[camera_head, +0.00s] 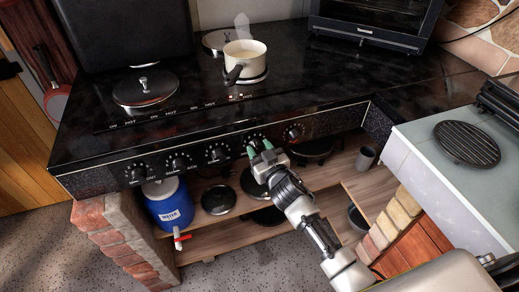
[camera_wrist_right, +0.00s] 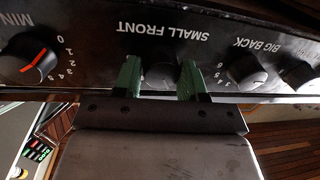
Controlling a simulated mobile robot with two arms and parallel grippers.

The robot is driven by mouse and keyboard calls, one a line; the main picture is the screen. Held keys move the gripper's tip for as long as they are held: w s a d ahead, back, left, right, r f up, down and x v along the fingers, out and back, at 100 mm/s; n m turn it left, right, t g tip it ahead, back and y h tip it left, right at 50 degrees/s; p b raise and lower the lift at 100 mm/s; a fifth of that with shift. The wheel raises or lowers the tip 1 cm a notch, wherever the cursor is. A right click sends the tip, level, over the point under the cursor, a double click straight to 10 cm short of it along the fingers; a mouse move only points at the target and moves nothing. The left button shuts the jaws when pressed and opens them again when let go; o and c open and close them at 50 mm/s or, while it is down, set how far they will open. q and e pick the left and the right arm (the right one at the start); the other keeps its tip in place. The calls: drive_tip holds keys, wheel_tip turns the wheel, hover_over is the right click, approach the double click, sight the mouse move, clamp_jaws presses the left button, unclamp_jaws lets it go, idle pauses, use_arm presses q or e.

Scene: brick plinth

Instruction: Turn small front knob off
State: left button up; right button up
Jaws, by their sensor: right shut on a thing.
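The small front knob (camera_wrist_right: 160,76) is a dark knob on the black stove front, below its upside-down "SMALL FRONT" label (camera_wrist_right: 166,33) in the wrist view. My right gripper (camera_wrist_right: 161,70) has its green fingers on both sides of the knob and is shut on it. The fingers and gripper body hide most of the knob and its marks, so its setting cannot be read. In the head view my right gripper (camera_head: 259,150) reaches the stove front right of centre. My left gripper is not in view.
Neighbouring knobs are close: one (camera_head: 215,154) to the left, and the red-marked knob (camera_head: 293,133) to the right. A blue water container (camera_head: 168,204) and pans stand on the shelf below.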

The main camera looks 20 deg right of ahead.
drive_tip(key=n+p, duration=0.1)
drive_tip(key=n, duration=0.2)
drive_tip(key=shift+a+r, duration=0.1)
drive_tip(key=n+p, duration=0.1)
drive_tip(key=n, duration=0.1)
drive_tip(key=shift+n+g, duration=0.3)
drive_tip(key=n, duration=0.3)
drive_tip(key=shift+h+p, duration=0.4)
drive_tip(key=shift+a+n, duration=0.1)
drive_tip(key=shift+n, duration=1)
drive_tip(key=o, duration=0.9)
